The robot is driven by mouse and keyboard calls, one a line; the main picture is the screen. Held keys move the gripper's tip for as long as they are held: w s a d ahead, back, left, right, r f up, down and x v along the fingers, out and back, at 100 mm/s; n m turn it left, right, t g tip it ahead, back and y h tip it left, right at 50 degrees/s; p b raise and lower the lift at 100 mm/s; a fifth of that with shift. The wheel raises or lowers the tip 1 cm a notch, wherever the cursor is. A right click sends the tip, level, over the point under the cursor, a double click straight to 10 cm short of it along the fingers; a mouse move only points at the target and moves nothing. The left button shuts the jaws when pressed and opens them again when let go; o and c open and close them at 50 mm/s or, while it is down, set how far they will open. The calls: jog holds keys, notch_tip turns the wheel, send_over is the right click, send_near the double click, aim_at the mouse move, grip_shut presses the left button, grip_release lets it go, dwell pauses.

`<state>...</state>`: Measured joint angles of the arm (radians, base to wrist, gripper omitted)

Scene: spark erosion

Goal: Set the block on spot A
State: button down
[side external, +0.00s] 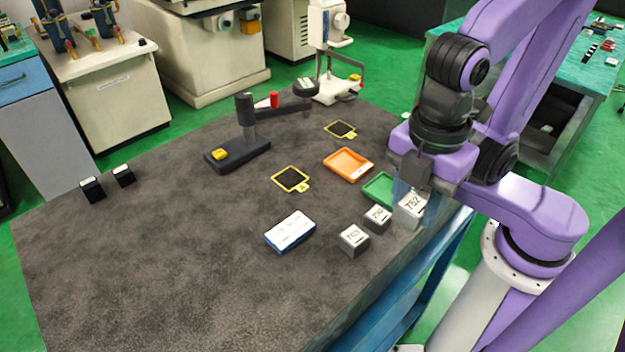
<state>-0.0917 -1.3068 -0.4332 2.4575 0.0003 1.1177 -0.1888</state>
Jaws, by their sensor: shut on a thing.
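My gripper (410,192) points down at the right side of the dark table and is shut on a pale metal block (411,210) with a number on its face that looks like 752. I cannot tell whether this block is clear of the table. Two similar numbered blocks stand to its left: a darker one (376,219) close by and a lighter one (354,241) nearer the front. Two dark squares outlined in yellow lie on the table: a nearer one (290,179) and a farther one (341,129). Each has a small tag whose letter is too small to read.
An orange tray (372,168) and a partly hidden green tray (372,190) lie between my gripper and the squares. A blue-and-white box (290,232) lies in front. A black-based stand (240,152) is behind. Two small black blocks (92,189) sit far left.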

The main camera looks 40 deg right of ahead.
jog(key=w+m, duration=0.8)
jog(key=m, duration=1)
send_over(291, 179)
jog(key=f, duration=0.8)
jog(key=shift+s+d+f, duration=0.15)
jog(key=shift+s+f, duration=0.1)
jog(key=shift+s, duration=0.15)
jog(key=shift+w+f, duration=0.2)
jog(key=shift+f, duration=0.05)
jog(key=shift+w+f, duration=0.2)
jog(key=shift+f, duration=1.55)
jog(key=shift+f, duration=0.1)
jog(key=c, duration=0.6)
grip_release()
